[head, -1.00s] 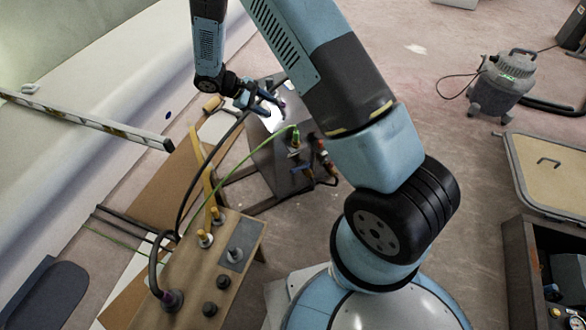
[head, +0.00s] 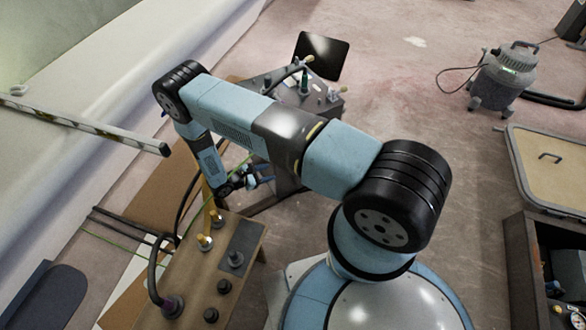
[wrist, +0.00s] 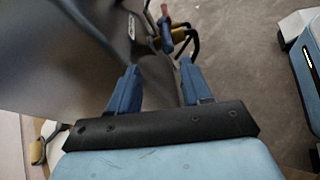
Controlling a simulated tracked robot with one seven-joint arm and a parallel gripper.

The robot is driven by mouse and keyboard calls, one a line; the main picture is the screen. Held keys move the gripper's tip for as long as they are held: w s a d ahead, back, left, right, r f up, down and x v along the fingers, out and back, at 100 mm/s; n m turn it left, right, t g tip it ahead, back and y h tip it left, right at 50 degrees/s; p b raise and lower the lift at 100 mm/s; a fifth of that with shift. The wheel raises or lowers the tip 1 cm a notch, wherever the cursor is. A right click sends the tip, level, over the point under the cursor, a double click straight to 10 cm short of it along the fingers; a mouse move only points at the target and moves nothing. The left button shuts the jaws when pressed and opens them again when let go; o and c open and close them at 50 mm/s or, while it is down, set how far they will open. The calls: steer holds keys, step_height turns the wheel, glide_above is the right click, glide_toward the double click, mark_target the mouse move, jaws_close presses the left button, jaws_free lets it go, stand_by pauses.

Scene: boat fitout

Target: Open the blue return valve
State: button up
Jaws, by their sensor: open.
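My gripper (head: 262,181) is low beside the dark stand, left of the picture's middle in the head view. In the wrist view its two blue fingers (wrist: 160,82) are apart, with nothing held between them. The blue handle is apart from the fingers and slightly right of the gap's middle. Its exact angle is hard to tell. In the head view my arm hides these valves.
The dark stand (head: 322,105) carries fittings and a black screen (head: 321,55). A wooden bench (head: 190,270) with hoses and black knobs stands at lower left. A grey vacuum (head: 505,80) is at the far right. The floor between is clear.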

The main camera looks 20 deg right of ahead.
steer(key=shift+n, duration=0.3)
steer(key=x, duration=0.5)
steer(key=f+x, duration=0.1)
steer(key=x, duration=0.4)
steer(key=f+x, duration=0.1)
steer(key=x, duration=0.4)
steer(key=shift+s+a, duration=0.3)
steer(key=shift+s, duration=0.1)
jaws_close()
